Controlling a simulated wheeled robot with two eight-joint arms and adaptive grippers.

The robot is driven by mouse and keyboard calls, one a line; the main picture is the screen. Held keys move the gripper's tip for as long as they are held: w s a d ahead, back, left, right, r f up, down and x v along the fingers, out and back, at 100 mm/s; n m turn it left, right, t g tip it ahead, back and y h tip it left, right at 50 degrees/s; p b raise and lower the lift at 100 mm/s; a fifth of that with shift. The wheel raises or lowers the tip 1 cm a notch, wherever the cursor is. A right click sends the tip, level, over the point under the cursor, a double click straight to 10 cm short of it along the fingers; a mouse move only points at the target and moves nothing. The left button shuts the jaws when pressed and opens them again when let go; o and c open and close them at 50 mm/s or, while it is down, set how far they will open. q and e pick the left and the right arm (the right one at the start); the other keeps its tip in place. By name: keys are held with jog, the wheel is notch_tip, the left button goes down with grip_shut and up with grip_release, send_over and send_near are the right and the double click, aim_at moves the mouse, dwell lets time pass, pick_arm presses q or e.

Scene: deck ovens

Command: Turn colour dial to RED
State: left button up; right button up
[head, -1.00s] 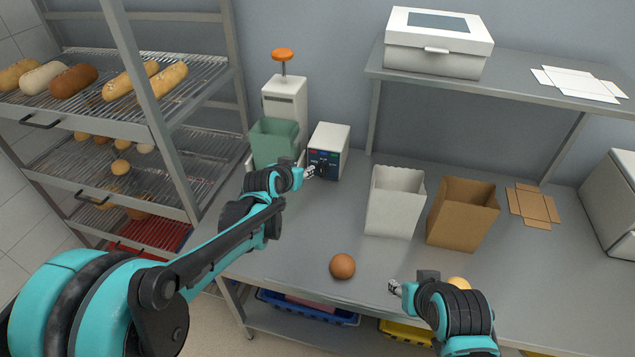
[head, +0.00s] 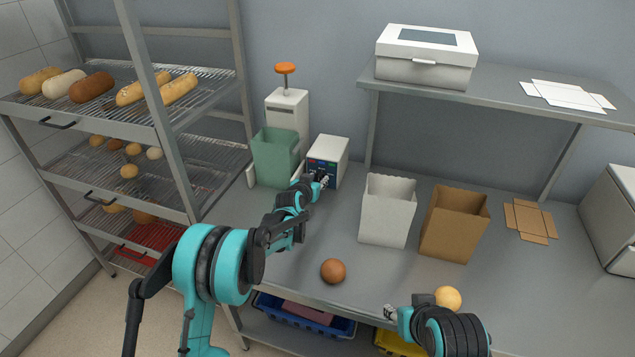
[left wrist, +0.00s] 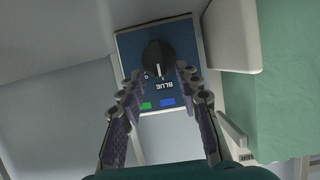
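The colour dial (left wrist: 156,58) is a black knob with a white line, on the blue front panel (left wrist: 183,38) of a white box (head: 329,147). In the left wrist view the word BLUE appears upside down below the knob, with a green patch (left wrist: 146,106) and a blue patch (left wrist: 167,102) further down. A red patch is not visible there. My left gripper (left wrist: 158,72) is open, its fingertips on either side of the knob's lower part; contact cannot be told. In the head view my left gripper (head: 323,183) covers the dial. My right gripper (head: 390,312) is low, near the table's front edge.
A green bin (head: 275,158) stands left of the box, close to my left arm. A white paper bag (head: 387,212) and a brown bag (head: 455,222) stand to the right. A brown bun (head: 333,271) and a yellowish bun (head: 447,298) lie near the front. A bread rack (head: 180,150) stands left.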

pick_arm(q)
jog(key=shift+w+d+f, duration=0.1)
jog(key=shift+w+f, duration=0.05)
jog(key=shift+w, duration=0.2)
grip_shut()
